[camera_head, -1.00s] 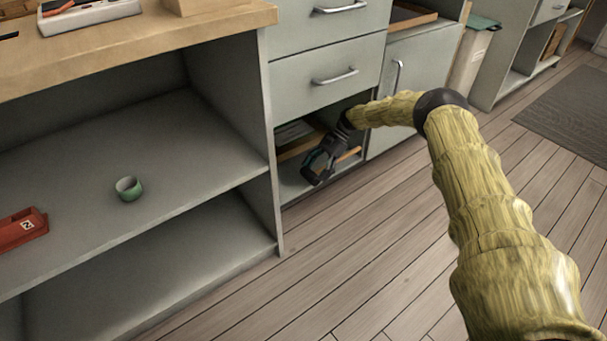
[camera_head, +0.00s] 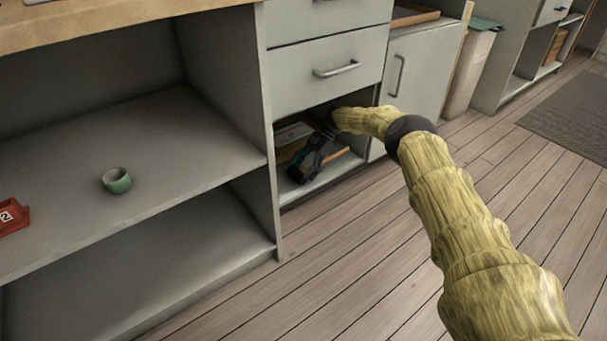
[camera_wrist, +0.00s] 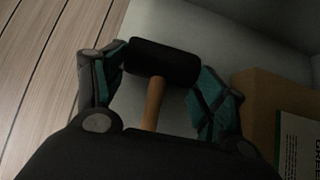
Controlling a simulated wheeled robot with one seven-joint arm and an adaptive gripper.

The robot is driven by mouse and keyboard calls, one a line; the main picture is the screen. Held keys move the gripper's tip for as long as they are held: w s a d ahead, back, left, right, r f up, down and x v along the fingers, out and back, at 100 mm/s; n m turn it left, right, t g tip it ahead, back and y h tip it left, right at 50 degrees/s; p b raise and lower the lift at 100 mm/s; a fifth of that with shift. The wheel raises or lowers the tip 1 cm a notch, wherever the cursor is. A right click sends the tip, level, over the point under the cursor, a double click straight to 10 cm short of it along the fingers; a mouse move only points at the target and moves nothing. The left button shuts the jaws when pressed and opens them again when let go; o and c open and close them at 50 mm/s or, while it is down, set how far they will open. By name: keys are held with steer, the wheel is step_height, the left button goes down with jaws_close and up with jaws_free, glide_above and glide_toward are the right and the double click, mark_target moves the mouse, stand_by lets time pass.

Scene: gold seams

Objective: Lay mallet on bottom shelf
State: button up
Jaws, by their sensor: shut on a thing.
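The mallet (camera_wrist: 163,62) has a black cylindrical head and a light wooden handle, seen in the wrist view. My gripper (camera_wrist: 165,75) is shut on the mallet, one teal-padded finger at each side of its head; the handle runs back toward my palm. In the head view my gripper (camera_head: 303,168) is inside the low open compartment under the drawers, over the grey bottom shelf (camera_head: 318,190). The shelf also shows in the wrist view (camera_wrist: 225,25). Whether the mallet touches the shelf I cannot tell.
A brown box (camera_wrist: 262,100) with a white-and-green printed face stands right of my gripper in the wrist view. Drawers (camera_head: 330,70) are above the compartment. A green cup (camera_head: 116,180) and a red object (camera_head: 12,216) sit on the left unit's upper shelf. The wooden floor in front is clear.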

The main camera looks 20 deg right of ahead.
steer(key=shift+f, duration=0.25)
steer(key=o, duration=1.3)
steer(key=p+v, duration=0.2)
steer(key=v, duration=0.3)
steer(key=shift+r, duration=0.2)
steer(key=shift+v, duration=1.15)
